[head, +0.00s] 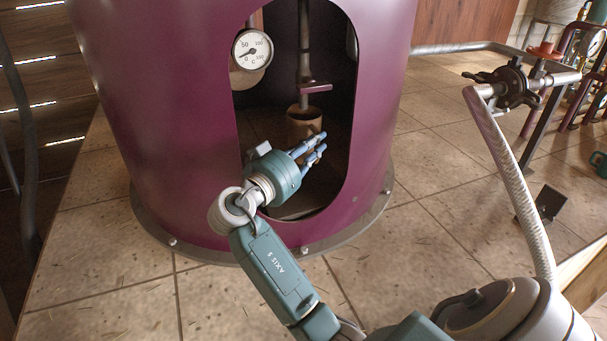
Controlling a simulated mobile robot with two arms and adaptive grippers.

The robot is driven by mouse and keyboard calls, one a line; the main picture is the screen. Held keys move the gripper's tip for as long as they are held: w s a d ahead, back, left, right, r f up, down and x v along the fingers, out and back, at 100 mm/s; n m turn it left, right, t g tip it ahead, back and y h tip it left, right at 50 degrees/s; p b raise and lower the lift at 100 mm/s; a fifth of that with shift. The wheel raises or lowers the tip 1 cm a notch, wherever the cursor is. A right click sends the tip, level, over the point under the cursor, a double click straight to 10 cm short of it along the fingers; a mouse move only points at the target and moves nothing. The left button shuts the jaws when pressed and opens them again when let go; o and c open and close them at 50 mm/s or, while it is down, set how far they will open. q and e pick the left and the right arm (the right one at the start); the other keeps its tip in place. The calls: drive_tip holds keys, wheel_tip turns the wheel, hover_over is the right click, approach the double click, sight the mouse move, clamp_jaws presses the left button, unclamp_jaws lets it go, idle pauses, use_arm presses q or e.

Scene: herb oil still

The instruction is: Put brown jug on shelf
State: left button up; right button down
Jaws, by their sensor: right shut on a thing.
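The brown jug (303,118) is inside the tall opening of the purple still, below a vertical rod. It looks upright, with its rim showing at the top. My right gripper (315,148) reaches into the opening from the front and is shut on the jug. Its fingers and wrist hide the jug's lower part, so I cannot tell whether the jug touches the surface below. I cannot make out for certain which surface is the shelf. My left gripper is out of view.
The purple still (178,120) has a curved rim around the opening. A round dial gauge (253,49) sits at the opening's upper left. A small pink bracket (315,88) is just above the jug. A valve with a hose (511,86) stands at right. The tiled surface (440,190) is mostly clear.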

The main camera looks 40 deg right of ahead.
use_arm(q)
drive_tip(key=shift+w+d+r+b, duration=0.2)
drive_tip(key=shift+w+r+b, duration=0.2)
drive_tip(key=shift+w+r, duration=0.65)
use_arm(e)
wheel_tip(320, 180, down, 10)
drive_tip(key=shift+r, duration=0.15)
